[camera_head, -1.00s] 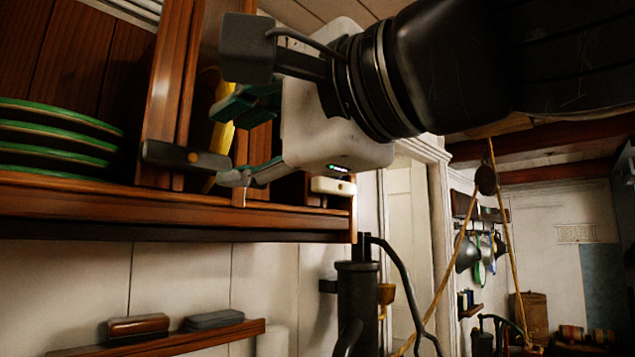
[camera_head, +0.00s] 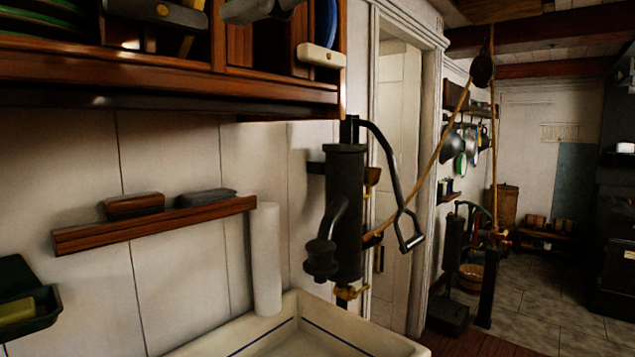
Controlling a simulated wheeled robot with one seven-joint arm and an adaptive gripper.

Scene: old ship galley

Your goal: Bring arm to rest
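My arm and gripper do not show in the present head view. I cannot see from this frame where the arm is or what state the gripper is in. A grey piece (camera_head: 258,9) is cut off by the top edge in front of the wooden shelf unit (camera_head: 170,78); I cannot tell for sure what it is.
A white block (camera_head: 321,56) sits on the shelf unit's front. Below are a small wall shelf (camera_head: 155,227) with two brushes or blocks, a white roll (camera_head: 266,258), a dark hand pump (camera_head: 346,215) and a pale sink (camera_head: 385,343). Open floor (camera_head: 545,305) lies at the right.

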